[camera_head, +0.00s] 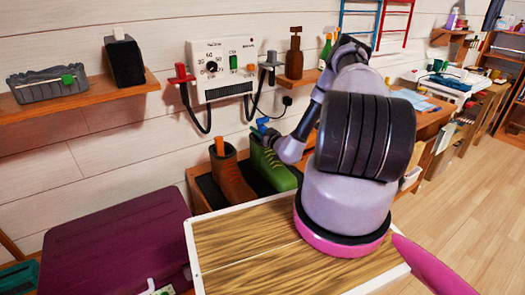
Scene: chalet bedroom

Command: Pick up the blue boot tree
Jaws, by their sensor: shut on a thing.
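The blue boot tree (262,122) shows as a small blue piece at the top of the green boot (277,172). My gripper (270,137) is at the boot's opening, reaching in from the right, and is shut on the blue boot tree. Its fingers are small and partly hidden here. I cannot tell how much of the boot tree is still inside the boot. The green boot stands upright beside a brown boot (233,180), which has an orange boot tree (219,147) in its top.
A dark tray (206,190) holds the boots. A control panel (224,68) with cables hangs on the wall behind. A bottle shelf (297,84) is close above right. A purple case (115,245) lies at lower left. Open wooden floor (470,200) is at right.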

